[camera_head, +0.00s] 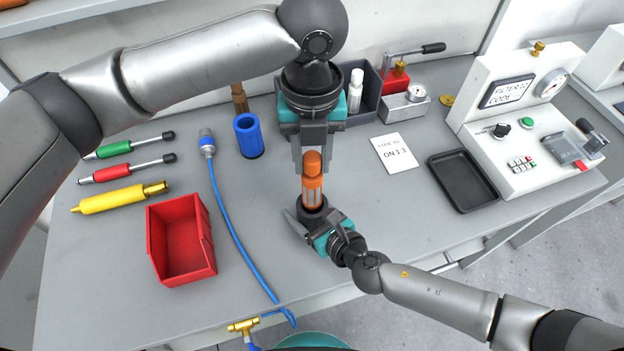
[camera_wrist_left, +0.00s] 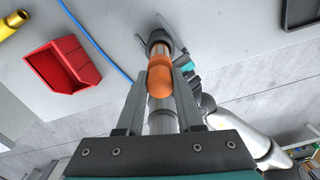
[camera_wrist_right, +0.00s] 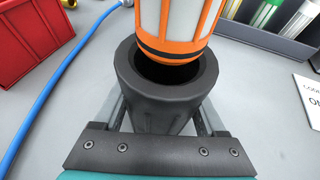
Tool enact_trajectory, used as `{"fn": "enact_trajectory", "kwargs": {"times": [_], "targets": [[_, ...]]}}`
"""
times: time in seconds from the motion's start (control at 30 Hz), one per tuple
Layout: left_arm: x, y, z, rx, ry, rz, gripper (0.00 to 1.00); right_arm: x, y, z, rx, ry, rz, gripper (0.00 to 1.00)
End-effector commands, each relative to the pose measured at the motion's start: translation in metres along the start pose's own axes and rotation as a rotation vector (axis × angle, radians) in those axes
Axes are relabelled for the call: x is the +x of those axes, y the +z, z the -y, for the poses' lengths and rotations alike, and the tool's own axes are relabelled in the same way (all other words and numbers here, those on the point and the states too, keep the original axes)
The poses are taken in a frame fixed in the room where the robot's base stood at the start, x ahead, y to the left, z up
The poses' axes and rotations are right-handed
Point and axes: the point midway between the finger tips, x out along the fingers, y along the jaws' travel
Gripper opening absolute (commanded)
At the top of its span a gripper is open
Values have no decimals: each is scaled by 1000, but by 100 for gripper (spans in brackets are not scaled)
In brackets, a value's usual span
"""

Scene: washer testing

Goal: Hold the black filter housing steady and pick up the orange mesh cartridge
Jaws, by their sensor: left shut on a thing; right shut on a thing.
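The orange mesh cartridge (camera_head: 312,184) stands roughly upright over the black filter housing (camera_head: 312,208). My left gripper (camera_head: 312,166) is shut on the orange top of the cartridge, which also shows in the left wrist view (camera_wrist_left: 160,78). In the right wrist view the cartridge's lower end (camera_wrist_right: 178,38) is at the housing's open mouth, with the dark opening showing below it. My right gripper (camera_head: 308,226) is shut around the housing, which shows large between its fingers in the right wrist view (camera_wrist_right: 160,108). The housing stands upright on the table.
A red bin (camera_head: 160,260), a blue hose (camera_head: 228,210) and a blue cylinder (camera_head: 248,136) lie to the left. A black tray (camera_head: 463,180), a white card (camera_head: 394,153) and the test console (camera_head: 530,125) are to the right. The table between card and housing is clear.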

Motion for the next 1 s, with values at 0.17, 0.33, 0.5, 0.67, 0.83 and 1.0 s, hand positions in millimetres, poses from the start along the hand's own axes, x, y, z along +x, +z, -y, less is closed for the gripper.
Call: {"fn": "enact_trajectory", "kwargs": {"times": [0.17,0.33,0.5,0.67,0.83,1.0], "targets": [[-45,0,0,1,-1,4,0,0,-2,0,0,0,-3,0],[-71,0,1,0,-1,2,0,0,-2,0,0,0,-3,0],[-81,0,0,1,1,0,0,0,-2,0,0,0,-3,0],[-82,0,0,1,0,-1,0,0,-2,0,0,0,-3,0],[-82,0,0,0,0,-1,0,0,-2,0,1,0,-3,81],[-82,0,0,0,0,-1,0,0,-1,0,0,0,-2,100]]}}
